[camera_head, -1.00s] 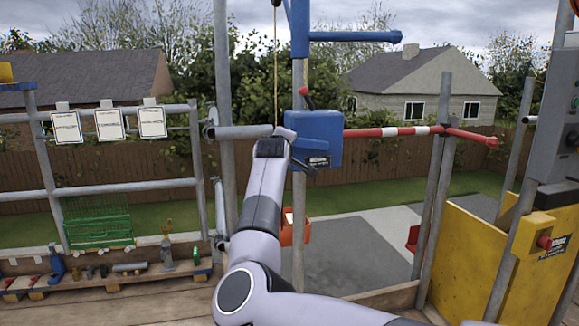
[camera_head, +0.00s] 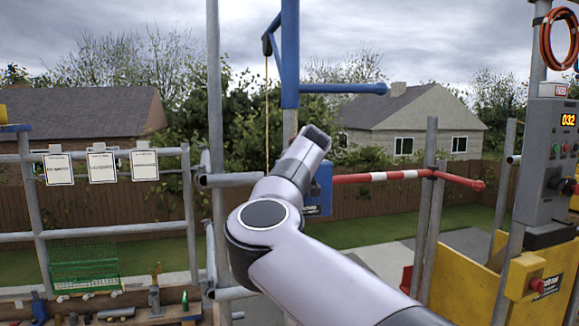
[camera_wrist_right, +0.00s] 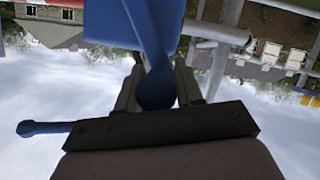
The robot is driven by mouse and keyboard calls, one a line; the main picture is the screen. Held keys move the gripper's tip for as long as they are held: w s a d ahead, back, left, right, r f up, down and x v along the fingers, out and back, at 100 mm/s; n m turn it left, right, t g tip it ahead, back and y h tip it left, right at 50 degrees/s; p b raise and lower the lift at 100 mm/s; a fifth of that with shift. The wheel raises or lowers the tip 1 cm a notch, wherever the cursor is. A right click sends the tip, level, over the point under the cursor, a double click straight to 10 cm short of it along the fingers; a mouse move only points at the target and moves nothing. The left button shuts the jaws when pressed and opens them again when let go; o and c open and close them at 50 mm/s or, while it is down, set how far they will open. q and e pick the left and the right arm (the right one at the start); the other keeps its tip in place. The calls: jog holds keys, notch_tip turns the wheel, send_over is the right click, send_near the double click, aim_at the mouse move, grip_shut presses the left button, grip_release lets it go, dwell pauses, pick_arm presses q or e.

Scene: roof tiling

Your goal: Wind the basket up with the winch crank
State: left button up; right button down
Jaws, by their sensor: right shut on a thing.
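The blue winch box (camera_head: 319,190) hangs on the mast (camera_head: 290,55), mostly hidden behind my right arm in the head view. My right gripper (camera_head: 317,138) is raised in front of it and covers the crank. In the wrist view my right gripper (camera_wrist_right: 157,82) is shut on the crank handle, with a rounded blue piece between its fingers; the grip itself is hard to make out. The blue winch box (camera_wrist_right: 180,35) shows beyond the fingers. The hoist rope (camera_head: 266,115) hangs from the pulley (camera_head: 267,45). I cannot see the hoisted basket. My left gripper is not in view.
A red-and-white bar (camera_head: 380,176) runs right of the winch. A control panel (camera_head: 545,150) and yellow boards (camera_head: 460,270) stand at the right. Scaffold rails (camera_head: 110,230), a green wire basket (camera_head: 84,275) and a tool shelf (camera_head: 100,315) are at the left.

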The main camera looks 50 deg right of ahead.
jog(key=shift+s+d+r+m, duration=0.3)
jog(key=shift+s+d+r, duration=0.1)
jog(key=shift+d+r, duration=0.15)
jog(key=shift+s+d, duration=0.1)
jog(key=shift+d, duration=0.1)
jog(key=c, duration=0.8)
grip_release()
jog(key=shift+f, duration=0.1)
jog(key=shift+a, duration=0.1)
jog(key=shift+s+a, duration=0.35)
jog(key=shift+s, duration=0.05)
jog(key=shift+b+v, duration=0.65)
jog(key=shift+v, duration=2.35)
